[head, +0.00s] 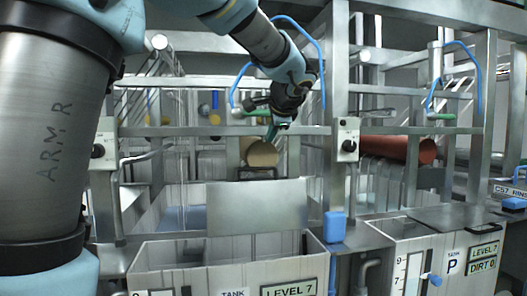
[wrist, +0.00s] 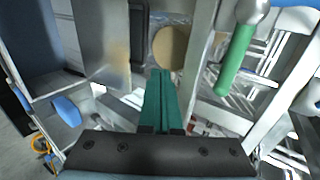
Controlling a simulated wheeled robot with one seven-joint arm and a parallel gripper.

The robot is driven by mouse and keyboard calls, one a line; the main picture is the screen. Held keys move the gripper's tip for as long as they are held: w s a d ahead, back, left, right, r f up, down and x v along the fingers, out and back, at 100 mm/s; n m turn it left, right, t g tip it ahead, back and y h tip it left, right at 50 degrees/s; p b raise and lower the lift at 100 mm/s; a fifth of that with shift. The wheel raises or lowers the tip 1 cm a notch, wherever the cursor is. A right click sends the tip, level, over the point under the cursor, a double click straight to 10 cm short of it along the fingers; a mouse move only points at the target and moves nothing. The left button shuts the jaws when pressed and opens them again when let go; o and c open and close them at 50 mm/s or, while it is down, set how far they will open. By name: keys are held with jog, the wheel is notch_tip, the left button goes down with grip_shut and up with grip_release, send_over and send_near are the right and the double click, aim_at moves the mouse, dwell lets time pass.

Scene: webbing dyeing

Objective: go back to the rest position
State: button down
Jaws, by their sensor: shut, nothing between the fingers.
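My gripper (head: 272,132) is at the end of my raised arm, in the middle of the head view, over the far part of the tanks. In the wrist view its green fingers (wrist: 160,90) are together with nothing between them. A tan roll end (head: 262,154) shows just below and left of the gripper in the head view. A tan round face also shows beyond the fingertips in the wrist view (wrist: 170,46); I cannot tell whether they touch it.
Steel frame posts (head: 341,80) and rails surround the arm. A red-brown roll (head: 398,149) lies at the right. Open tanks stand in front, one with a "LEVEL 7" label (head: 290,290). A green handle (wrist: 235,60) is close to the right of the fingers.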

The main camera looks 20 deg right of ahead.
jog(key=s+a+f+n+g+y, duration=0.2)
jog(key=a+f+n+g, duration=0.4)
jog(key=a+f, duration=1.1)
jog(key=s+a+f+n+g, duration=0.3)
jog(key=s+a+f+n, duration=0.9)
jog(key=s+a+f, duration=0.3)
jog(key=shift+a+f+g+h, duration=0.15)
jog(key=shift+a+g+h, duration=0.25)
jog(key=shift+a, duration=0.25)
jog(key=c, duration=1.6)
grip_release()
